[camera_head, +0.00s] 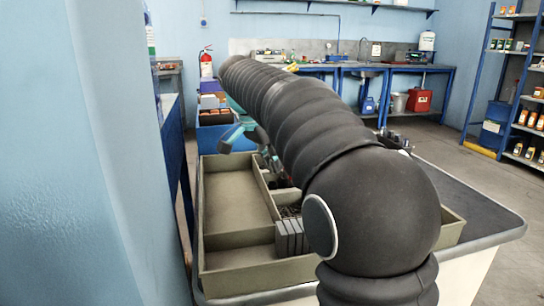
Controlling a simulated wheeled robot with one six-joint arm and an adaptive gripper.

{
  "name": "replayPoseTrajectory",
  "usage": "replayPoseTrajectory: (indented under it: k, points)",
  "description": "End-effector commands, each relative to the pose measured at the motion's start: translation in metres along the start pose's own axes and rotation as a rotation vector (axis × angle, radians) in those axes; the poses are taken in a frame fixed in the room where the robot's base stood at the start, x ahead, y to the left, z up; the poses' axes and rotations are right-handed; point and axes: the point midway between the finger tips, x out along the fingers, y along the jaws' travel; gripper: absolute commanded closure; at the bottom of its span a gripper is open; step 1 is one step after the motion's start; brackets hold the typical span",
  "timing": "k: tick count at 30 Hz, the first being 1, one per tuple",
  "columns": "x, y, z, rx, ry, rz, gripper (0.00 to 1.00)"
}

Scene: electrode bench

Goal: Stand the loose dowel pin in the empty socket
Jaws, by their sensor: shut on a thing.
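My black, ribbed arm crosses the middle of the view and covers much of the bench. Beyond it, my grey and teal wrist shows over the tray. A small dark part of my gripper (269,160) shows at the left edge of the arm, low over the tray's far compartments. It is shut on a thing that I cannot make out. I cannot pick out the loose dowel pin or the empty socket; the arm may hide them.
An olive divided tray (238,258) lies on the dark-topped bench (480,210). Its large left compartment is bare. Upright grey plates (291,237) stand near its front middle. A blue wall or panel stands close on the left. Blue shelves (510,80) are at right.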

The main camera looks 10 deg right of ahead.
Motion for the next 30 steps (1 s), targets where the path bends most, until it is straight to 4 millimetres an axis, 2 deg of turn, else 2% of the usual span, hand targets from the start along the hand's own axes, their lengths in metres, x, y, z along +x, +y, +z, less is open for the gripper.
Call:
replayPoseTrajectory:
  k: [15, 30]
  points:
    - [0.033, 0.0, 0.014, 0.0, 0.0, 0.0, 1.0]
    - [0.046, 0.0, 0.02, -0.003, -0.008, 0.011, 1.0]
